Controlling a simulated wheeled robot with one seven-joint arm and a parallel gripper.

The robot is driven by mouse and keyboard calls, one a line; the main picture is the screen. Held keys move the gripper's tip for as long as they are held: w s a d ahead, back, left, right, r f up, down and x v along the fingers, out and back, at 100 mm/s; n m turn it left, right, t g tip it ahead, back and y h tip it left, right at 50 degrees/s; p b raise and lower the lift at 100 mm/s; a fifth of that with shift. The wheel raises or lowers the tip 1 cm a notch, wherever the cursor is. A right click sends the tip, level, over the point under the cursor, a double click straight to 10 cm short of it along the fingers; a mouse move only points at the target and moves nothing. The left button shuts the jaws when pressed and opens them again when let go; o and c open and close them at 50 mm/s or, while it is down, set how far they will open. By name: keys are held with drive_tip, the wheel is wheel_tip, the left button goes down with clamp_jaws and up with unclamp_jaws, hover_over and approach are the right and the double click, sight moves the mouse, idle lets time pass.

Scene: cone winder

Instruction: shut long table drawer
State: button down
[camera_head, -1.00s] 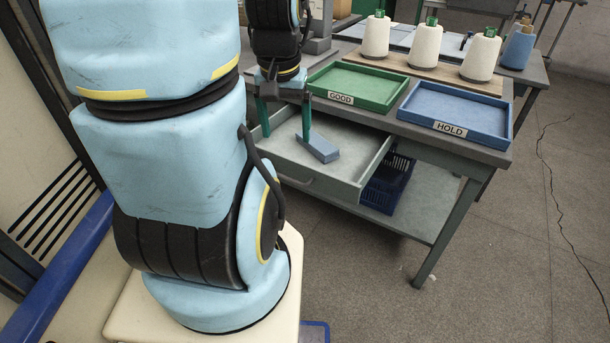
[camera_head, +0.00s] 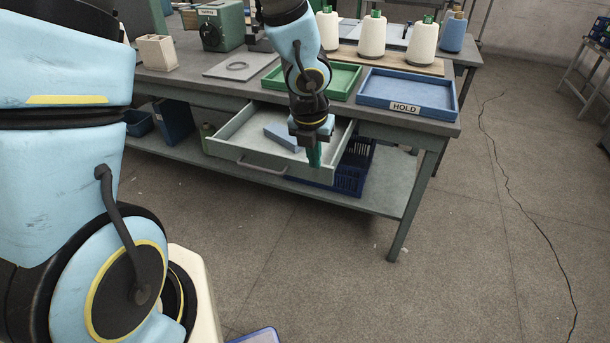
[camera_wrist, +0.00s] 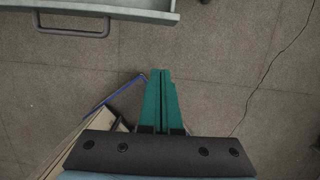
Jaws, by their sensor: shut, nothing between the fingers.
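The long table drawer (camera_head: 228,152) is pulled out from the front of the grey table. A blue block (camera_head: 282,136) lies inside it. Its bar handle (camera_head: 262,166) is on the front face, and the drawer front also shows at the top left of the wrist view (camera_wrist: 110,8) with its handle (camera_wrist: 72,31). My gripper (camera_head: 314,158) points down near the drawer's right front corner in the head view. In the wrist view my green fingers (camera_wrist: 161,75) are together and empty, apart from the drawer front, with floor behind them.
A green tray (camera_head: 345,80) and a blue HOLD tray (camera_head: 380,97) stand on the tabletop (camera_head: 200,83). White yarn cones (camera_head: 372,38) stand behind them. A blue basket (camera_head: 350,178) sits on the lower shelf.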

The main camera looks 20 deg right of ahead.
sight(322, 172)
drive_tip(key=b+x, duration=0.1)
drive_tip(key=x, duration=0.2)
drive_tip(key=w+d+b+x, duration=0.1)
drive_tip(key=x, duration=0.3)
drive_tip(key=b+x, duration=0.1)
drive_tip(key=x, duration=0.2)
drive_tip(key=shift+w+d+r, duration=0.1)
drive_tip(key=shift+w+d, duration=0.25)
drive_tip(key=shift+w, duration=0.1)
drive_tip(key=shift+w+d, duration=0.5)
drive_tip(key=shift+d, duration=0.05)
drive_tip(key=shift+w+p, duration=0.1)
drive_tip(key=shift+p, duration=0.3)
